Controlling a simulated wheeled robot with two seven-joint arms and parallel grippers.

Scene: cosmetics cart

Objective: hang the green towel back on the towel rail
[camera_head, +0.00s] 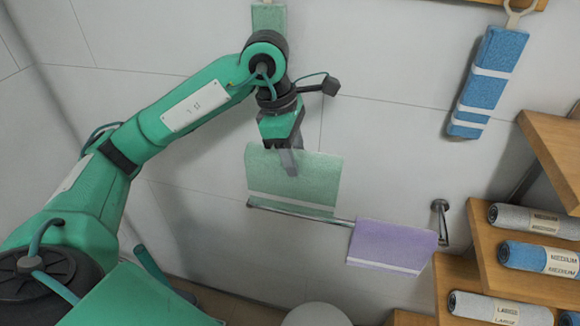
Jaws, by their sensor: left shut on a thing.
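The green towel (322,180) is a pale green sheet with a white stripe near its lower edge. My left gripper (290,166) is shut on its upper middle part and holds it spread out. The towel rail (345,221) is a thin metal bar on the wall. The towel's lower edge overlaps the left part of the rail in the head view. I cannot tell whether it touches the bar or hangs in front of it. A purple towel (392,246) hangs over the right part of the rail. My right gripper is not in view.
A blue towel (487,82) hangs from a hook at upper right. Another green towel (268,16) hangs at the top, partly behind my left arm. Wooden shelves (488,272) with labelled rolled towels (537,257) stand at the right. The wall between is bare.

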